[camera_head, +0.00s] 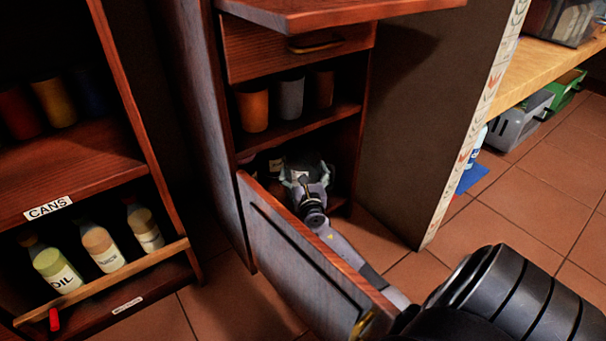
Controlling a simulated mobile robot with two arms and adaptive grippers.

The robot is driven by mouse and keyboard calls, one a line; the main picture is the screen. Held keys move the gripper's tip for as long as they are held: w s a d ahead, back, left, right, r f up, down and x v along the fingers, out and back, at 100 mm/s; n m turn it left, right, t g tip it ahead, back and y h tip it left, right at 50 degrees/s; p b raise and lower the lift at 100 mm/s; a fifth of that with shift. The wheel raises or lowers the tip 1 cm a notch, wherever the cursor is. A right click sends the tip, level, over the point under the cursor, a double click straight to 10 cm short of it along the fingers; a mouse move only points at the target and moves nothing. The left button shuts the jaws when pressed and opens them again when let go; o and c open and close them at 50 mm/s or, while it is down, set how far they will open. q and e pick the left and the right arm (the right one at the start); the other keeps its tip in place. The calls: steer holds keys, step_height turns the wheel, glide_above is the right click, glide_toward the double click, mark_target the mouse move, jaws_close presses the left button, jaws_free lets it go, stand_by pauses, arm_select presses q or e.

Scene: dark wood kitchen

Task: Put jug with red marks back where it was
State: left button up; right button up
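No jug with red marks can be made out for certain. My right gripper (306,170) reaches into the dark lower compartment of the open cabinet (232,130), its arm coming in from the lower right past the open door (300,250). Its fingers look spread apart, with something dark and unclear between them. Shadow hides whether they hold anything. Dim, partly hidden containers (274,164) stand beside the fingers in that compartment. My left gripper is not in view.
An orange container (253,110), a grey one (290,98) and a brown one (323,88) stand on the shelf above. A rack with a CANS label (48,207) holds bottles at left. Tiled floor (390,245) is clear right of the door.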

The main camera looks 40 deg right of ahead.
steer(key=o, duration=1.5)
steer(key=shift+s+a+r, duration=0.1)
steer(key=shift+s, duration=0.05)
steer(key=shift+p+v, duration=1.65)
steer(key=shift+v, duration=1.95)
